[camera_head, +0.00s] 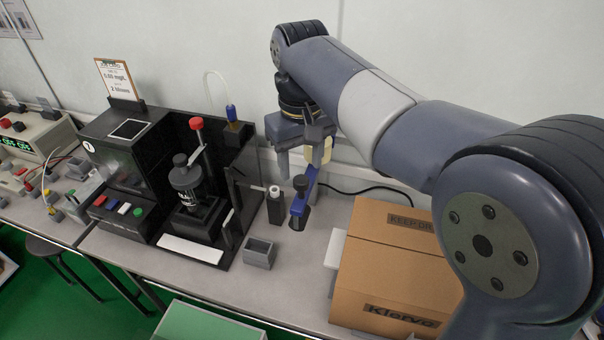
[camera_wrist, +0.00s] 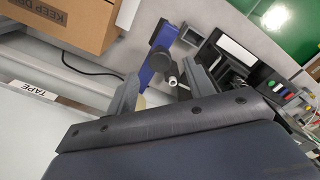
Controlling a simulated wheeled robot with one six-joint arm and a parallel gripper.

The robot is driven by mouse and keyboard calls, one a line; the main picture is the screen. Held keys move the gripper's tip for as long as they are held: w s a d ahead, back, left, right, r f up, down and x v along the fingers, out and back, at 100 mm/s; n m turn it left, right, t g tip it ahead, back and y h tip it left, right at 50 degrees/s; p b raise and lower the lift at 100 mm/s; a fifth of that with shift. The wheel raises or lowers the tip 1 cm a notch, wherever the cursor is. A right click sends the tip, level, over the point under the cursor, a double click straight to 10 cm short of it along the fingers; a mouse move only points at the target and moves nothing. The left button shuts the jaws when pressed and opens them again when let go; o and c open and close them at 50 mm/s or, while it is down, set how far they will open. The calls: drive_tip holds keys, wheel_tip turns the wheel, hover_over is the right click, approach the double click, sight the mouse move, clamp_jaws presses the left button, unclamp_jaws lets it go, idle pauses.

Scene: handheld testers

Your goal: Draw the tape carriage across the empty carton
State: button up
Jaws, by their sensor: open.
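The brown carton (camera_head: 395,262) stands at the right of the bench in the head view, its top flaps closed; its inside is hidden. It also shows at the upper left of the wrist view (camera_wrist: 65,22). A blue tool with a black knob, which looks like the tape carriage (camera_head: 305,190), is left of the carton; a cream part shows near its top. In the wrist view the blue tool (camera_wrist: 157,58) lies ahead, between the finger lines. My gripper (camera_head: 300,160) is open above and around its upper end; I cannot tell whether the fingers touch it.
A black test stand (camera_head: 188,185) with a red-knobbed lever is left of my gripper. A small grey open box (camera_head: 259,252) sits at the bench front. A white block (camera_head: 335,247) touches or nearly touches the carton. A black cable runs behind. A TAPE label (camera_wrist: 36,89) shows.

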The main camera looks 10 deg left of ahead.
sight(301, 179)
drive_tip(key=shift+f, duration=1.95)
drive_tip(key=shift+c, duration=0.4)
clamp_jaws()
